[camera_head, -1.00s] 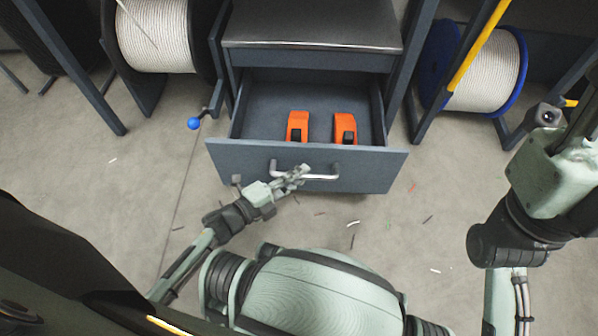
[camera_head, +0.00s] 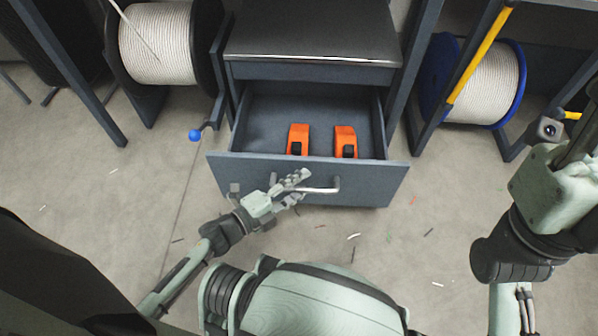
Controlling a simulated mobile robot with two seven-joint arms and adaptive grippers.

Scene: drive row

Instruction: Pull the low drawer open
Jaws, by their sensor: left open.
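The low drawer (camera_head: 375,180) is blue-grey and stands pulled out of its cabinet, its inside showing from above. A silver bar handle (camera_head: 325,190) runs across its front. My left gripper (camera_head: 298,184) is open at the left part of the handle and overlaps it in the picture. I cannot tell whether its fingers touch the bar. Two orange things with dark parts, a left one (camera_head: 298,137) and a right one (camera_head: 345,138), stand inside the drawer. My right arm shows at the right edge, but its gripper is not visible.
A dark worktop (camera_head: 312,40) lies above the drawer. A reel of white rope (camera_head: 157,42) stands at the left, and a blue-flanged reel (camera_head: 485,85) at the right. A blue knob (camera_head: 195,135) sticks out at the left. Small scraps lie on the floor.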

